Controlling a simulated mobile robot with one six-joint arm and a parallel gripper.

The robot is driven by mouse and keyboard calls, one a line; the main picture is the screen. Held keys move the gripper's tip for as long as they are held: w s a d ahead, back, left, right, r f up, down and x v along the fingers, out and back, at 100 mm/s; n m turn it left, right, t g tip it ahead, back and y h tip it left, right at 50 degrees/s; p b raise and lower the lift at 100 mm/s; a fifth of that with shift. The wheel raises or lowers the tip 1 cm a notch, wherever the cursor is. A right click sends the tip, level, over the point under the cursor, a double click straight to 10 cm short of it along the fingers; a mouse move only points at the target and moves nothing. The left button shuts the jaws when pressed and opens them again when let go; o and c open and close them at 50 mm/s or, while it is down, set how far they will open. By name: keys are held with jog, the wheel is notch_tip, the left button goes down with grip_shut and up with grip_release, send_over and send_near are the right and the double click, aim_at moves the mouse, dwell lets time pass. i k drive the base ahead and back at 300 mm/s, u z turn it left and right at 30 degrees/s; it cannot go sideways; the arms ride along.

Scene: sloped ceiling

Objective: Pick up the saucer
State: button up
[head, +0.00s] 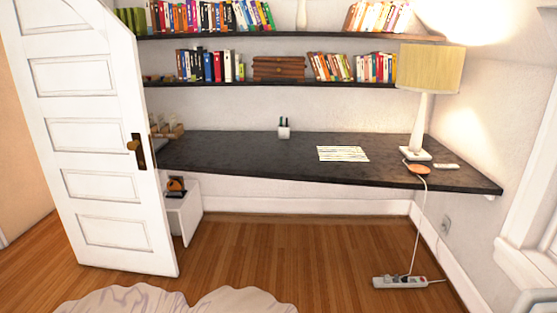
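A small flat orange round thing (418,169), which looks like the saucer, lies on the dark desk (255,157) near its right front edge. It is just in front of the lamp's base, and a white cord runs close to it or across it. It is too small to make out in detail. My gripper is not in view.
A lamp (420,104) stands behind the round thing, with a small white object (446,166) to the right. Papers (342,154) lie left. A power strip (399,282) and cord are on the floor below. An open door (98,135) stands left; the middle floor is clear.

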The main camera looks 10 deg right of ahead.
aim_at(420, 169)
jog(key=i, duration=1.45)
jog(key=u, duration=0.15)
jog(key=k, duration=0.2)
jog(key=u, duration=3)
